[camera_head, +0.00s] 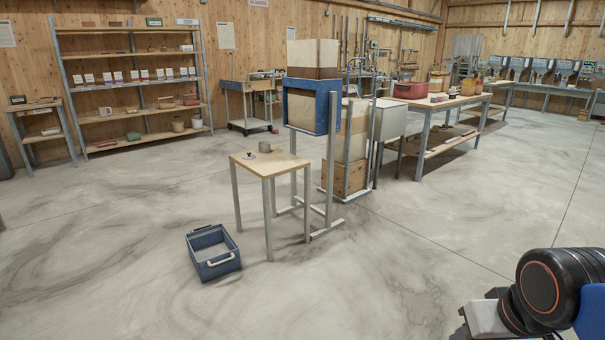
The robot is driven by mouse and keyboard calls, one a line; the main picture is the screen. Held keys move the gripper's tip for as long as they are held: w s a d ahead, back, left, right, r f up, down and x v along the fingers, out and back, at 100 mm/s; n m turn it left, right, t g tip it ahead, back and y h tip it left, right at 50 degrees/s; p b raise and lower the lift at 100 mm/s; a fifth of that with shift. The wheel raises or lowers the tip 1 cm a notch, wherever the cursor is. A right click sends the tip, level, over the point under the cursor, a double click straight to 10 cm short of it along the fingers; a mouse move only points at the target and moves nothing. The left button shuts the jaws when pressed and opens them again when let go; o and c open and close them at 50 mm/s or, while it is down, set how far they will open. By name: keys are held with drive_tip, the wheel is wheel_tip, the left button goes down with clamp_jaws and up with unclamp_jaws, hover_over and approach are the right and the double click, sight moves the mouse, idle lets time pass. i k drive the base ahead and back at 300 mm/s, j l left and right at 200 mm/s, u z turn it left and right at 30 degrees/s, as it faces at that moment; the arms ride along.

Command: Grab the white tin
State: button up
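I cannot make out a thing that is surely the white tin. A small white container (105,111) sits on the shelf rack at the back left, too small to identify. Part of my arm shows at the lower right, far from all of these. My gripper's fingers are not in view.
A blue-framed hopper stand (312,104) rises just behind the table. A long workbench (444,103) stands at the back right. Open concrete floor lies in front.

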sight(263, 146)
drive_tip(key=i, duration=1.1)
drive_tip(key=i+l+u, duration=0.1)
drive_tip(key=i, duration=1)
drive_tip(key=i+l+u, duration=0.15)
drive_tip(key=i+u, duration=0.25)
drive_tip(key=i, duration=0.15)
drive_tip(key=i+l+u, duration=0.85)
drive_tip(key=i, duration=0.15)
drive_tip(key=i+l+u, duration=0.45)
drive_tip(key=l, duration=0.2)
drive_tip(key=k, duration=0.05)
